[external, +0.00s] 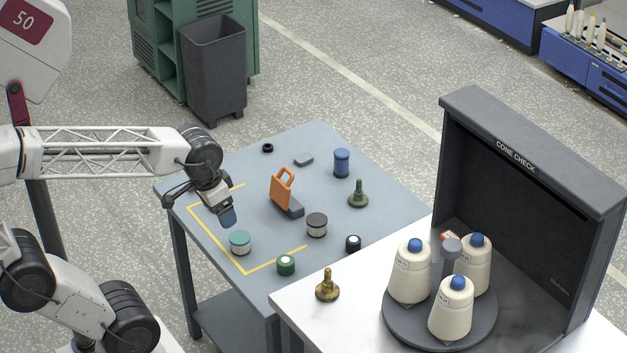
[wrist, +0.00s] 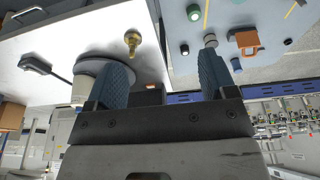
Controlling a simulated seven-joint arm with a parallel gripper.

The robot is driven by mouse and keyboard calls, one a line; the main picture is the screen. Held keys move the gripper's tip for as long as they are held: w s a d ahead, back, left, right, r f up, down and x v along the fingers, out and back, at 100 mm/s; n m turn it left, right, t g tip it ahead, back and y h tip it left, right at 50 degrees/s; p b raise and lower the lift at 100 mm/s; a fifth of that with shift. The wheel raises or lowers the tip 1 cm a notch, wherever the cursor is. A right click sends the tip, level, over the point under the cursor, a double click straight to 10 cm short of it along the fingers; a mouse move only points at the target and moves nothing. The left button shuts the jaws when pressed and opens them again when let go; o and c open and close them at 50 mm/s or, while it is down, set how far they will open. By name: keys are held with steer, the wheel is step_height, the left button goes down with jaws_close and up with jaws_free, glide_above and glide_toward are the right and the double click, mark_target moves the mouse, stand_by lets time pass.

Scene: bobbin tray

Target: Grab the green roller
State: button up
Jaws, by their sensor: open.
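The green roller (external: 286,265) is a short, dark green cylinder with a pale centre. It stands on the blue-grey table, by the yellow taped corner. It also shows at the top of the wrist view (wrist: 194,12). My gripper (external: 228,216) is above the table, up and to the left of the green roller in the external view and apart from it. Its two blue ribbed fingers are spread with nothing between them in the wrist view (wrist: 162,72).
A teal-topped roller (external: 240,243) stands just below my gripper in the picture. A dark grey roller (external: 317,225), a black roller (external: 353,244) and an orange-handled tool (external: 283,190) are nearby. A brass knob (external: 327,287) stands on the white table.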

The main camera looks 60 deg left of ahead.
steer(key=shift+o, duration=0.2)
steer(key=n+t+h, duration=0.3)
steer(key=n+h, duration=0.8)
steer(key=n, duration=1)
glide_above(283, 259)
steer(key=s+d, duration=0.3)
steer(key=s, duration=0.3)
step_height(283, 259, down, 25)
steer(key=a+f+n+t, duration=0.1)
steer(key=a+f+n, duration=0.1)
steer(key=w+a+f+n+t+y, duration=0.1)
steer(key=a+f+n+t, duration=0.1)
steer(key=a+f, duration=0.1)
steer(key=a+f+n+t+y, duration=0.1)
steer(key=a+f+n, duration=0.1)
steer(key=f, duration=0.1)
steer(key=shift+w+a+n+t, duration=0.15)
steer(key=shift+a+n+t, duration=0.15)
steer(key=shift+n, duration=0.1)
steer(key=shift+d, duration=0.1)
steer(key=shift+x, duration=1.25)
steer(key=shift+w+d+f, duration=0.1)
